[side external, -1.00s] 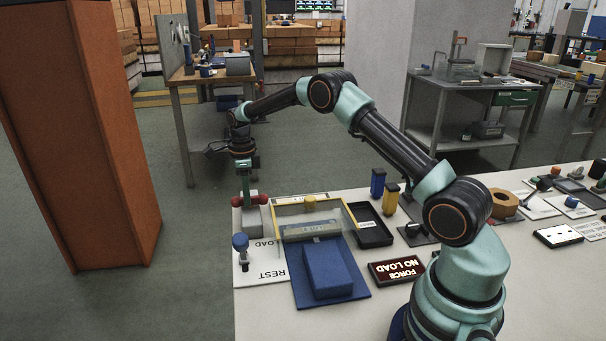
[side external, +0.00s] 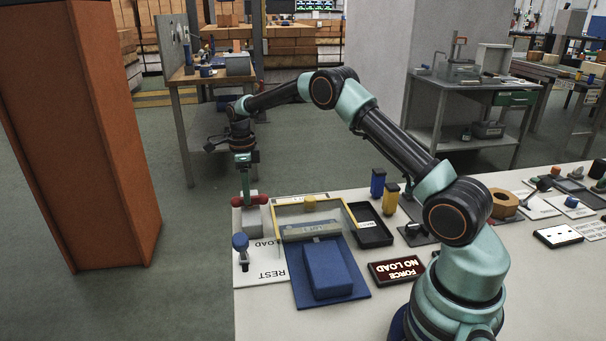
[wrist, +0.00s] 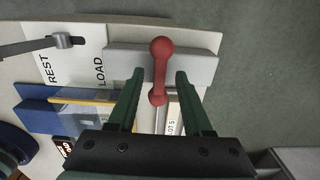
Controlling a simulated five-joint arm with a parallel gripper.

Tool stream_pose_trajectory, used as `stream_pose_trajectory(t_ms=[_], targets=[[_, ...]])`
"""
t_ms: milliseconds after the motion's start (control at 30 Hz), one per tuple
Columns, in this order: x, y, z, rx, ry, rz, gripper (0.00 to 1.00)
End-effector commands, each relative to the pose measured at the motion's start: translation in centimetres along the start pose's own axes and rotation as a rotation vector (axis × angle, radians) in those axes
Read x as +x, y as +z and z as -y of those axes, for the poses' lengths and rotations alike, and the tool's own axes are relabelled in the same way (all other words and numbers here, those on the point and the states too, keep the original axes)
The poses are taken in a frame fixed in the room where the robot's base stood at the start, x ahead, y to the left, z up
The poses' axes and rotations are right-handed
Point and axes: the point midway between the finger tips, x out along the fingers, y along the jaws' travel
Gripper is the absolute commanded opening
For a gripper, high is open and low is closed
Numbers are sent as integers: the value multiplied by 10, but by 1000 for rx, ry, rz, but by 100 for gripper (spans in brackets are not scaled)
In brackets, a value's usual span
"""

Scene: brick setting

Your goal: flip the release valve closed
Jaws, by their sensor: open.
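The release valve appears as a red bar handle with a ball at each end (side external: 250,200), on a grey block (side external: 252,218) at the table's far left corner. In the side view my gripper (side external: 246,192) points down at the handle. Whether a finger touches it cannot be told.
A blue-knobbed lever (side external: 241,246) stands on the white REST/LOAD plate (side external: 268,270). A yellow-framed clear guard (side external: 346,215) and a blue block (side external: 326,270) are close by. Open floor lies beyond the left table edge.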

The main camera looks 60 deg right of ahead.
Motion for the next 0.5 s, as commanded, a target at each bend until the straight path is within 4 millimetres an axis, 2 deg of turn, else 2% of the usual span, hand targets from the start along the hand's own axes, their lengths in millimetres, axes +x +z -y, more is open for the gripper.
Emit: stream_pose_trajectory(t_ms=[300,500], targets=[[-65,0,1,1,-5,3,50],[-95,0,1,2,-3,2,50]])
